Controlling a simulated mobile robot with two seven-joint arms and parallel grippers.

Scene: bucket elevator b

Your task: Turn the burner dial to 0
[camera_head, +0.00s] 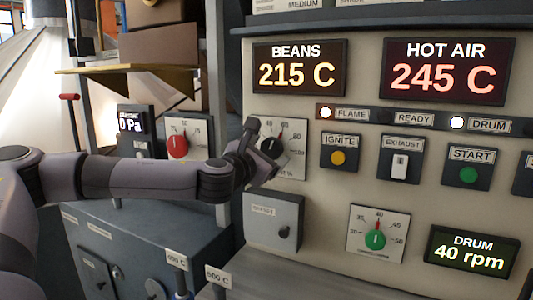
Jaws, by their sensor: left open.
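A dial with a black knob (271,147) sits on a white scale plate (297,134) on the cream control panel. Its scale shows numbers along the top and right, and its lower caption is too small and covered to read, so I cannot confirm it is the burner dial. My left gripper (259,152) is open at this dial, with its fingers close around or just in front of the knob. It hides the left part of the plate and part of the knob, so I cannot tell whether it touches. The pointer's setting is unclear. My right gripper is not in view.
A red dial (177,147) is left, behind my arm. A green dial (375,239) sits lower on the panel. IGNITE (338,157), EXHAUST (400,165) and START (468,174) controls are to the right. A grey box (272,219) juts out below the gripper.

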